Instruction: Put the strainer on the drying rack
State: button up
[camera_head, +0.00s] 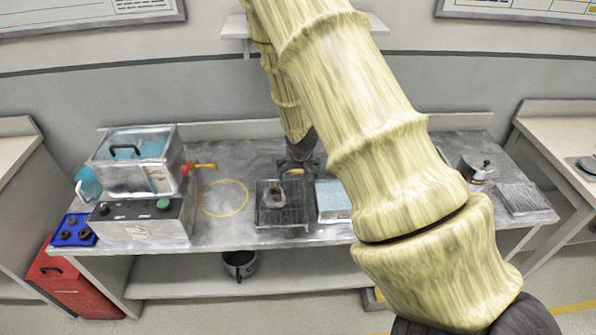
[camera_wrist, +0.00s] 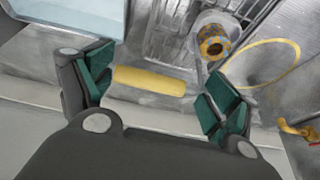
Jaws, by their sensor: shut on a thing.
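My gripper (camera_head: 298,163) is above the back of the bench, behind the drying rack (camera_head: 267,218). The rack's metal bars (camera_wrist: 170,22) show in the wrist view.
A light-blue tray (camera_head: 333,215) lies right of the rack. A yellow ring marking (camera_head: 225,213) and a red-yellow valve (camera_head: 200,167) are left, beside a tank on a grey box (camera_head: 145,222). A metal pot (camera_head: 475,168) stands far right. My arm hides part of the bench.

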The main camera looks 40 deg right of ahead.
jog(key=o, duration=1.3)
jog(key=shift+b+v, duration=1.2)
jog(key=shift+v, duration=4.3)
jog(key=s+a+f+n+g+y, duration=0.1)
jog(key=s+a+f, duration=0.55)
jog(key=f, duration=0.25)
jog(key=s+a+f+n+g+y, duration=0.1)
jog(key=s+a+f+n, duration=0.1)
jog(key=s+a+f, duration=0.45)
jog(key=s+a+f+n+g, duration=0.1)
jog(key=s+a+f, duration=0.3)
jog(key=s+f, duration=0.55)
jog(key=s+a+f, duration=0.1)
jog(key=s+f, duration=0.1)
jog(key=s, duration=0.2)
jog(key=s+a+f+n, duration=0.1)
jog(key=s+f, duration=0.1)
jog(key=s, duration=0.1)
jog(key=s+a+f+n+g, duration=0.1)
jog(key=s+a+f, duration=0.1)
jog(key=s, duration=0.2)
jog(key=shift+s+f, duration=0.3)
jog(key=shift+f, duration=0.05)
